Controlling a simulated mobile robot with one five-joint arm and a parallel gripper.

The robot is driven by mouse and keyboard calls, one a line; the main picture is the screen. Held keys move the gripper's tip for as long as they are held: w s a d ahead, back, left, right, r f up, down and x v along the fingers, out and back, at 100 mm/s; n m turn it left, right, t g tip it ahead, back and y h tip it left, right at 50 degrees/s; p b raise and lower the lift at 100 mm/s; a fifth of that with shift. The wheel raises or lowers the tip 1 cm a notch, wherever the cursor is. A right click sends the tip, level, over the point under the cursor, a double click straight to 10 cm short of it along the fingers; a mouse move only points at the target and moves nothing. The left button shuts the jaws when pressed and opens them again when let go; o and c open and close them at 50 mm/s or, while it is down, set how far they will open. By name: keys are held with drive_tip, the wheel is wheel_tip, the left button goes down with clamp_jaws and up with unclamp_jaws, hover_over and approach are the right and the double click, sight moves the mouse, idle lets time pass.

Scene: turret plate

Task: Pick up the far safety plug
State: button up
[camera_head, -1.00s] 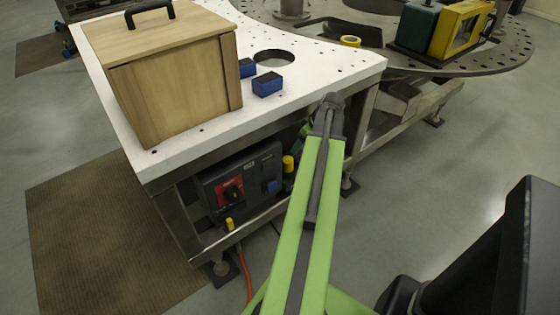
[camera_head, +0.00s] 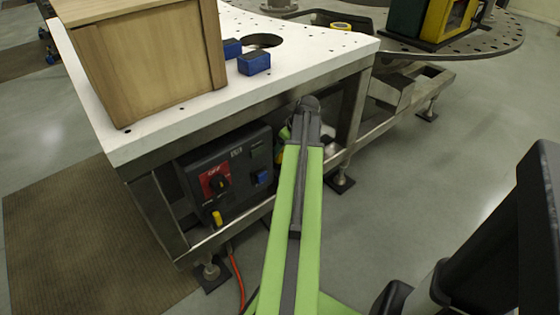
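A dark control box (camera_head: 233,160) with a red switch panel sits on the shelf under the white table. One yellow safety plug (camera_head: 217,217) is at its lower front, nearer to me. A small yellow patch of the far safety plug (camera_head: 280,154) shows at the box's right end, beside my raised green and grey arm. My arm hides most of that plug. A bit of green from my folded forearm shows just above the patch. My gripper is hidden behind my arm, so its fingers and any contact with the plug cannot be seen.
The white table (camera_head: 150,140) bears a wooden box (camera_head: 150,65) and two blue blocks (camera_head: 254,63). A table leg (camera_head: 352,108) stands right of my arm. An orange cable (camera_head: 238,278) hangs below the shelf. The floor at right is open.

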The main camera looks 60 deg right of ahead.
sight(279, 156)
drive_tip(key=b+x, duration=0.4)
drive_tip(key=x, duration=0.1)
drive_tip(key=shift+f+b, duration=0.2)
drive_tip(key=shift+b, duration=0.1)
drive_tip(key=shift+r, duration=0.2)
drive_tip(key=shift+c, duration=0.4)
clamp_jaws()
